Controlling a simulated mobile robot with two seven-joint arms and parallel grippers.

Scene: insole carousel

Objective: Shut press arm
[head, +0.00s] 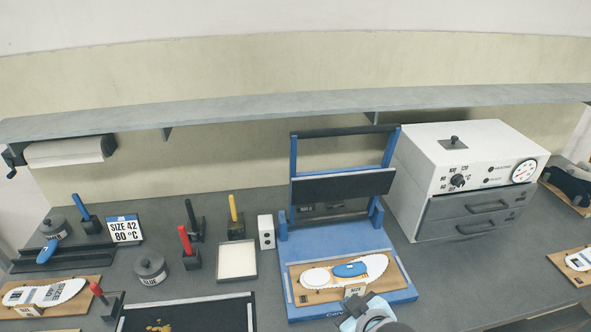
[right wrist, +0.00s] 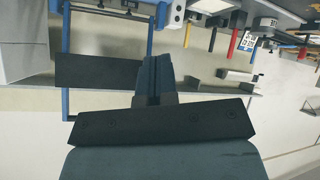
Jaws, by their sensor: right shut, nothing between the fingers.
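The press (head: 340,235) is blue and stands mid-bench. Its press arm (head: 386,150) is raised: a blue frame with a dark top bar and a black plate (head: 342,187) tilted above the base. A wooden board (head: 298,292) with a white insole (head: 375,266) and a blue pad (head: 351,269) lies on the base. My left gripper is out of view.
A white oven (head: 465,165) with drawers stands close right of the press. A white switch box (head: 266,232), a pale tray (head: 237,261) and red, black and yellow-handled tools are to the left. A grey shelf (head: 250,105) runs above and behind the press.

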